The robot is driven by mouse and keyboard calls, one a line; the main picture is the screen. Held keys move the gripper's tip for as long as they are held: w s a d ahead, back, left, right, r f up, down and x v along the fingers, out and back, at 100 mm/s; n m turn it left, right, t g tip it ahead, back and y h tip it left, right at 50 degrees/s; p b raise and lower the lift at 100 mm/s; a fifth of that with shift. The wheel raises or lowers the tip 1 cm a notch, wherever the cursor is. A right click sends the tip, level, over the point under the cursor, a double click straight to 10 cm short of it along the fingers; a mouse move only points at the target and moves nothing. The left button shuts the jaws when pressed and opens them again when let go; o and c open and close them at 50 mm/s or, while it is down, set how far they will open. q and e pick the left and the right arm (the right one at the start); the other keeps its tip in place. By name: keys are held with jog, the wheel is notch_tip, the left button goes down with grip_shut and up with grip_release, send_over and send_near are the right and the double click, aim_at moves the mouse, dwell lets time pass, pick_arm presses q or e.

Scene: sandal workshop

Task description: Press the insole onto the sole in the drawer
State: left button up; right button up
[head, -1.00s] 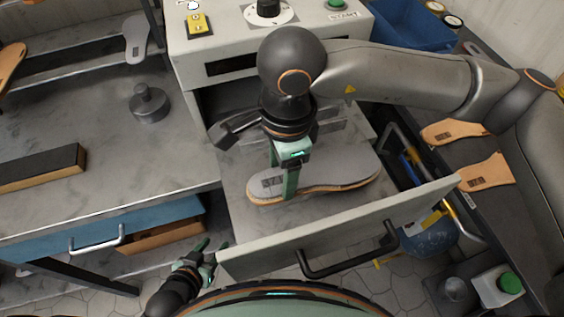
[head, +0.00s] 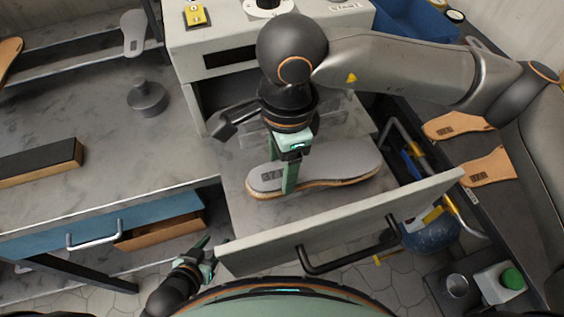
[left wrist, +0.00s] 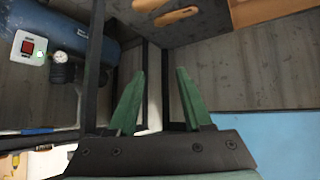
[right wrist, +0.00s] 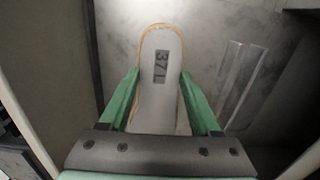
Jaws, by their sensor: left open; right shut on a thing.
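A grey insole (head: 335,160) lies flat over a tan-edged sole (head: 335,183) in the pulled-out drawer (head: 345,222). In the right wrist view the insole (right wrist: 158,90) bears the mark 37 L and the tan edge (right wrist: 141,42) shows around it. My right gripper (head: 290,178) reaches down from above at the labelled end. Its two fingers (right wrist: 152,100) close on the long sides of the stacked pair. Whether a gap is left between the layers cannot be told. My left gripper (head: 205,258) is open and empty, low beside the drawer's left front corner; its fingers (left wrist: 155,85) stand apart.
A grey machine (head: 270,40) stands behind the drawer. The workbench (head: 110,130) on the left carries a round dark weight (head: 147,98) and a dark block (head: 40,162). A blue drawer (head: 100,225) is below. Tan pieces (head: 488,170) lie on the right-hand shelf.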

jog(key=shift+f+b, duration=0.25)
jog(key=shift+b, duration=0.25)
jog(key=o, duration=1.4)
jog(key=shift+r, duration=0.1)
jog(key=r, duration=1.2)
jog(key=shift+w+d+r+b, duration=0.1)
jog(key=shift+d+r+b, duration=0.15)
jog(key=shift+b, duration=0.1)
jog(key=shift+c, duration=0.2)
grip_shut()
